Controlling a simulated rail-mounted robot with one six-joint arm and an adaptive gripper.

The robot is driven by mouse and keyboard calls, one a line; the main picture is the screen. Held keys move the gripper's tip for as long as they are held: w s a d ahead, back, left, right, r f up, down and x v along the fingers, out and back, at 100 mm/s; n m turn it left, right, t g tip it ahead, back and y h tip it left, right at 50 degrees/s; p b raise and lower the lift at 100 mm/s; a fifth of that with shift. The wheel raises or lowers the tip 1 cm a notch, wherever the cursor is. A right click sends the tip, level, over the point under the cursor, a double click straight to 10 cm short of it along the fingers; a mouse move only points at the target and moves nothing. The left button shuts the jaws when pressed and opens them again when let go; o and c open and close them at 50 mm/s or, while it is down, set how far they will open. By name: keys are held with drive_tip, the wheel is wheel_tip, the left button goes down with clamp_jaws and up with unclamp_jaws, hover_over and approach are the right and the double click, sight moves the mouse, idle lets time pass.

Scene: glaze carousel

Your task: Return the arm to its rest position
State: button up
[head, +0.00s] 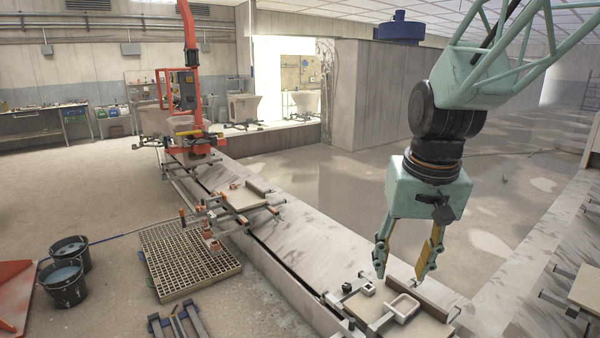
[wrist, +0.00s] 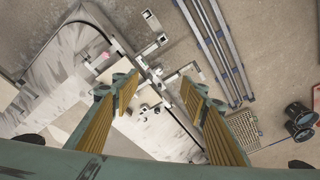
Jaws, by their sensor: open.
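My gripper (head: 405,262) is at the right of the head view, pointing down above the near end of the carousel rail. Its two fingers stand apart with nothing between them. In the wrist view my gripper (wrist: 160,105) also shows open and empty, with yellow ribbed pads on both fingers. My teal arm comes down from the upper right of the head view.
A long carousel rail (head: 290,240) runs back toward an orange lifting device (head: 188,90). A second board with clamps (head: 240,198) stands along it. A floor grate (head: 188,262) and dark buckets (head: 66,285) lie to the left. Open floor (head: 330,185) lies behind the rail.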

drive_tip(key=s+r+t, duration=0.1)
drive_tip(key=s+r, duration=0.3)
drive_tip(key=s, duration=0.9)
drive_tip(key=s+r+n, duration=0.1)
drive_tip(key=s+r, duration=0.3)
drive_tip(key=s, duration=1)
drive_tip(key=shift+t, duration=0.4)
idle(0.8)
